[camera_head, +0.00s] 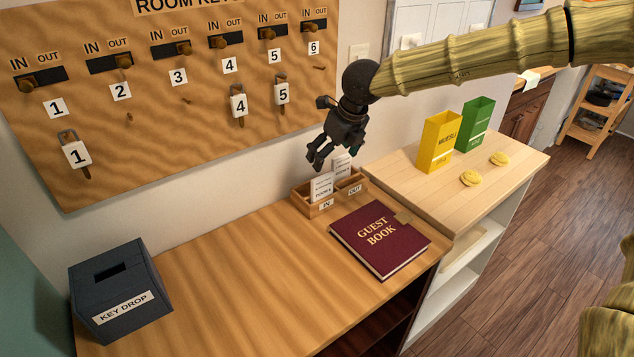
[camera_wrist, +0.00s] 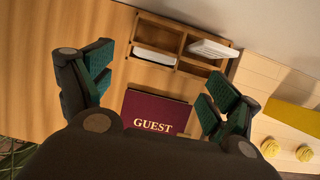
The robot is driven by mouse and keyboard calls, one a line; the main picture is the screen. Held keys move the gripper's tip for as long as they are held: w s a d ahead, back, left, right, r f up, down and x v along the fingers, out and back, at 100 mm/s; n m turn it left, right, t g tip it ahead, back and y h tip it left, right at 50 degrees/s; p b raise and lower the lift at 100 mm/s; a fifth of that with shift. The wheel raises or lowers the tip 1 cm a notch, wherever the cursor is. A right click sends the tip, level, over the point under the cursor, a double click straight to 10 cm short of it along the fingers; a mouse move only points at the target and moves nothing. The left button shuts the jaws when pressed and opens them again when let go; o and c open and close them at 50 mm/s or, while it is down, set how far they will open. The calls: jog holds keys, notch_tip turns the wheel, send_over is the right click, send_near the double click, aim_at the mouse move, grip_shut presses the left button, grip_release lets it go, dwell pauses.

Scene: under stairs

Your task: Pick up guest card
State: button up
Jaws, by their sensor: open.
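White cards stand in a small wooden box with IN and OUT compartments (camera_head: 327,205) on the desk. One card (camera_head: 321,187) is in the IN side at the left, and another (camera_head: 342,164) is behind it to the right, on the OUT side. In the wrist view, the left card (camera_wrist: 154,57) and the right card (camera_wrist: 211,49) show in separate compartments of the box. Their print is too small to read. My gripper (camera_head: 317,164) is open and empty, above and just behind the left card in the head view. In the wrist view its fingers (camera_wrist: 156,90) are spread wide.
A dark red guest book (camera_head: 378,238) lies in front of the box. A grey key drop box (camera_head: 120,290) stands at the desk's left. Yellow (camera_head: 438,142) and green (camera_head: 474,124) boxes stand on the right counter. The key board (camera_head: 190,110) hangs close behind. The desk's middle is clear.

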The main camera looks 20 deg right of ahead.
aim_at(323, 176)
jog(key=p+x, duration=0.1)
jog(key=x, duration=0.4)
jog(key=shift+s+d+f, duration=0.15)
jog(key=shift+f, duration=0.05)
jog(key=shift+s+f, duration=0.2)
jog(key=shift+a+f+p, duration=0.3)
jog(key=shift+p, duration=0.25)
jog(key=x, duration=0.3)
jog(key=shift+w+a+f+p, duration=0.1)
jog(key=shift+w+f+p, duration=0.1)
jog(key=shift+w+p, duration=0.15)
jog(key=shift+s, duration=0.2)
